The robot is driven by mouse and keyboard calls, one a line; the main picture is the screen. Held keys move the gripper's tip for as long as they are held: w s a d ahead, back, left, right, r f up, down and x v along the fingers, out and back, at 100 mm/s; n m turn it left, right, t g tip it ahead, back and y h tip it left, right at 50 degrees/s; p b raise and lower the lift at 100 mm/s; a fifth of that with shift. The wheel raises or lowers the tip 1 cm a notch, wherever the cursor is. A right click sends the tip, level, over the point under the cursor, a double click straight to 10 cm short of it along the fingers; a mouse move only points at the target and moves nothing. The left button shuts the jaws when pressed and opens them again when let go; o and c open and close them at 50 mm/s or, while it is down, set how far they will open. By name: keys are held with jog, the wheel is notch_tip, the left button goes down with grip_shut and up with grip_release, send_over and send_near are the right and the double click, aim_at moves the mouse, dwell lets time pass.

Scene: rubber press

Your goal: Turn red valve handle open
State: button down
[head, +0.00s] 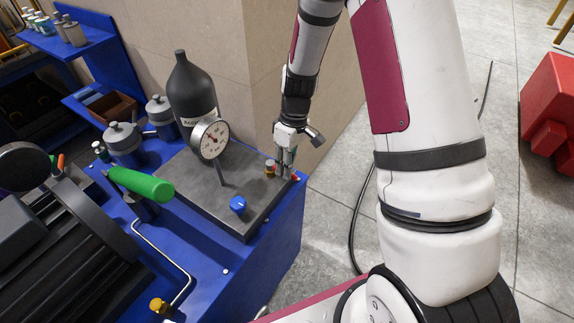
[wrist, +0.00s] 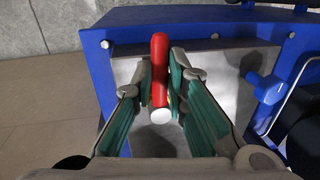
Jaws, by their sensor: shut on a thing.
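The red valve handle (wrist: 160,72) is a red bar with a pale round end, in the middle of the wrist view. My gripper (wrist: 161,85) is shut on it, with one green-padded finger on each side. In the head view, my gripper (head: 286,165) points down at the far right corner of the grey plate. Only a small red part of the handle (head: 295,178) shows there beside the fingers. The valve body under the handle is hidden.
A green-handled lever (head: 140,185) is at left.

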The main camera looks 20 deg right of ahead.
jog(key=a+m, duration=0.1)
jog(key=m, duration=0.1)
jog(key=s+a+m, duration=0.1)
jog(key=m, duration=0.2)
jog(key=shift+t+p, duration=0.35)
jog(key=shift+t, duration=0.05)
jog(key=a+m, duration=0.1)
jog(key=m, duration=0.1)
jog(key=a+m, duration=0.1)
jog(key=m, duration=0.1)
jog(key=shift+s+m+t, duration=0.1)
jog(key=shift+m+t, duration=0.2)
jog(key=shift+t, duration=0.1)
jog(key=m, duration=0.1)
jog(key=a+m+p, duration=0.1)
jog(key=m, duration=0.1)
jog(key=a+m, duration=0.1)
jog(key=shift+w+t, duration=0.3)
jog(key=shift+t, duration=0.1)
jog(key=shift+w+a+m+t+h+p, duration=0.1)
jog(key=shift+w+a+m+p, duration=0.15)
jog(key=shift+m, duration=0.45)
jog(key=shift+w+a+m+t+h+p, duration=0.1)
jog(key=shift+w+a+m+p, duration=0.1)
jog(key=shift+m, duration=0.5)
jog(key=shift+w+a+m+t+h+p, duration=0.1)
jog(key=shift+w+a+m+p, duration=0.15)
jog(key=shift+m, duration=0.45)
jog(key=c, duration=1.6)
grip_release()
